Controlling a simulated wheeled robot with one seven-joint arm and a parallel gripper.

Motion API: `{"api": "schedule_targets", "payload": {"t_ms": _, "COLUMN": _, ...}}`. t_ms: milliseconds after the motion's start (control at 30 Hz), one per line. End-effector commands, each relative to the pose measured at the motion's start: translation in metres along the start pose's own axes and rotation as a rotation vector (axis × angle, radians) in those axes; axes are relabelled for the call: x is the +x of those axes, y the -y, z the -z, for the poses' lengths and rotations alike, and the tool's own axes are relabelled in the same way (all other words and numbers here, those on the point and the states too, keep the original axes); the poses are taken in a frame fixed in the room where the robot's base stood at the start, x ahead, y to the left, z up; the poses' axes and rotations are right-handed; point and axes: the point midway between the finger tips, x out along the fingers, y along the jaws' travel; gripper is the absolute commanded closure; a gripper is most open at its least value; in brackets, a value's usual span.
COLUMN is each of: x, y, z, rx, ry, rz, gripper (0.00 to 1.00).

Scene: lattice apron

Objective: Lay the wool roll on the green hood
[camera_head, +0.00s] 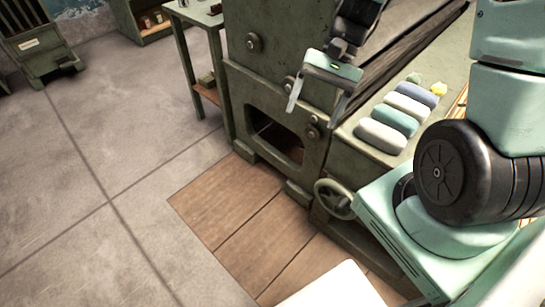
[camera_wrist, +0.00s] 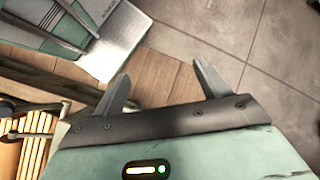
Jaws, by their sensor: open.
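Several wool rolls lie side by side on the flat bed of the machine in the head view: a pale grey roll (camera_head: 380,136) nearest, then a teal roll (camera_head: 396,119), a white roll (camera_head: 407,105) and a blue-grey roll (camera_head: 420,93). The large green casing (camera_head: 275,45) at upper centre may be the hood; I cannot tell for sure. My gripper (camera_head: 317,102) is open and empty, in front of the casing and left of the rolls. The wrist view shows its two fingers (camera_wrist: 161,74) apart with nothing between them, above the floor; no roll shows there.
A handwheel (camera_head: 334,198) sticks out of the machine's near side. A green side table (camera_head: 203,15) stands left of the machine. Wooden boards (camera_head: 240,215) and open concrete floor (camera_head: 80,190) lie in front.

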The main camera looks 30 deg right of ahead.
Motion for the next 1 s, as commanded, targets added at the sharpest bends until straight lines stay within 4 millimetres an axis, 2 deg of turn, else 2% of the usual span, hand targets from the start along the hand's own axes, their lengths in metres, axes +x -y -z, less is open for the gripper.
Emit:
{"api": "schedule_targets", "payload": {"t_ms": 33, "x": 0.008, "y": 0.015, "z": -0.021, "rx": -0.124, "ry": -0.018, "rz": -0.074, "gripper": 0.25}}
{"api": "schedule_targets", "payload": {"t_ms": 200, "x": 0.03, "y": 0.044, "z": -0.082, "rx": -0.511, "ry": -0.086, "rz": -0.279, "gripper": 0.25}}
{"api": "schedule_targets", "payload": {"t_ms": 400, "x": 0.052, "y": 0.058, "z": -0.149, "rx": -0.957, "ry": -0.173, "rz": -0.453, "gripper": 0.25}}
{"api": "schedule_targets", "payload": {"t_ms": 500, "x": 0.058, "y": 0.059, "z": -0.173, "rx": -1.127, "ry": -0.207, "rz": -0.503, "gripper": 0.25}}
{"api": "schedule_targets", "payload": {"t_ms": 700, "x": 0.064, "y": 0.059, "z": -0.196, "rx": -1.292, "ry": -0.242, "rz": -0.542, "gripper": 0.25}}
{"api": "schedule_targets", "payload": {"t_ms": 1000, "x": 0.064, "y": 0.059, "z": -0.197, "rx": -1.302, "ry": -0.243, "rz": -0.544, "gripper": 0.25}}
